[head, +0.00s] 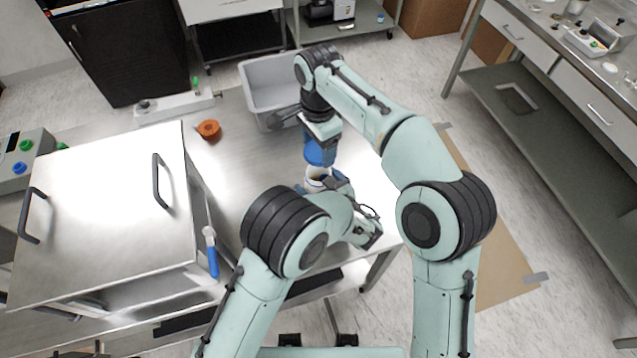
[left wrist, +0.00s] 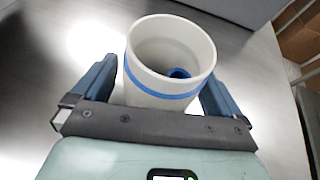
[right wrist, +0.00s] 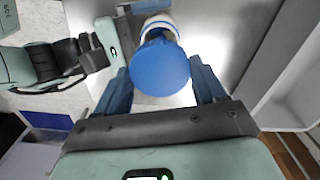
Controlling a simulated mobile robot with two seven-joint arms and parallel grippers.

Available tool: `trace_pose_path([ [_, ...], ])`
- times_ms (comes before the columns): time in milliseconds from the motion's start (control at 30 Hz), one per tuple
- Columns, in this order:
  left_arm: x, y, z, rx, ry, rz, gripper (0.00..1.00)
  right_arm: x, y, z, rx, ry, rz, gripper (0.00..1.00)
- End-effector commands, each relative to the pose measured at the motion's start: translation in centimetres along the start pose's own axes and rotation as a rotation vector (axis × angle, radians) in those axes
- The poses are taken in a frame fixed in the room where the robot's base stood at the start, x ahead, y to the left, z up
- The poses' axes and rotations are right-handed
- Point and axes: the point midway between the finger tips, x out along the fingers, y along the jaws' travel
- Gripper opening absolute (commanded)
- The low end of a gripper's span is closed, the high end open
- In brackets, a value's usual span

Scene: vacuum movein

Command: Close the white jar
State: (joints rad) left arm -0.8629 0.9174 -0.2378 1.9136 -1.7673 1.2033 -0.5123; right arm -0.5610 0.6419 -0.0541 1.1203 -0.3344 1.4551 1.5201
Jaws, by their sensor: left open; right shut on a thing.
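The white jar (head: 316,174) stands upright on the steel table, its mouth open. In the left wrist view the jar (left wrist: 160,90) has a blue band below its rim, and a small blue item (left wrist: 179,73) shows inside. My left gripper (left wrist: 160,88) is open, with one finger on each side of the jar. My right gripper (head: 322,143) is shut on the round blue lid (head: 319,154) and holds it just above the jar's mouth. In the right wrist view the lid (right wrist: 160,68) sits between the fingers and partly hides the jar (right wrist: 159,22).
A grey bin (head: 262,90) stands behind my right gripper. A large steel box (head: 100,220) fills the table's left side, with a blue-handled tool (head: 212,258) at its edge. An orange roll (head: 209,129) lies on the table. Bare steel lies between box and jar.

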Motion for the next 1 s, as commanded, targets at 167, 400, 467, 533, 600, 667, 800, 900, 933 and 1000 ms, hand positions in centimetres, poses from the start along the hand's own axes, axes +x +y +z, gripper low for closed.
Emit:
trace_pose_path([
  [167,0.1,0.0,0.0,0.000,0.000,-0.001,1.00,0.0,0.0,0.0,0.000,0.000,0.000,0.42],
  [400,0.1,0.0,0.0,0.000,0.000,0.000,0.54,0.0,0.0,0.0,0.000,0.000,0.000,0.42],
  [467,0.1,0.0,0.0,0.000,0.000,0.000,0.35,0.0,0.0,0.0,0.000,0.000,0.000,0.42],
  [533,0.1,0.0,0.0,0.000,0.000,0.000,0.23,0.0,0.0,0.0,0.000,0.000,0.000,0.42],
  [600,0.1,0.0,0.0,0.000,0.000,-0.001,0.23,0.4,0.0,0.0,0.000,0.000,0.001,0.42],
  [667,0.1,0.0,0.0,0.000,0.000,-0.001,0.23,1.1,0.0,0.0,0.000,0.000,0.002,0.42],
  [800,0.1,0.0,0.0,-0.001,0.000,-0.001,0.23,3.3,0.1,0.1,-0.001,0.000,0.003,0.42],
  [900,0.1,0.0,0.0,-0.001,0.000,-0.001,0.23,4.5,0.0,0.1,-0.001,0.000,0.001,0.42],
  [933,0.1,0.0,0.0,-0.001,0.000,-0.001,0.23,4.7,0.0,0.1,-0.001,0.000,0.000,0.42],
  [1000,0.1,0.0,0.0,-0.001,0.000,-0.001,0.23,5.0,0.0,0.1,0.000,0.000,-0.001,0.42],
])
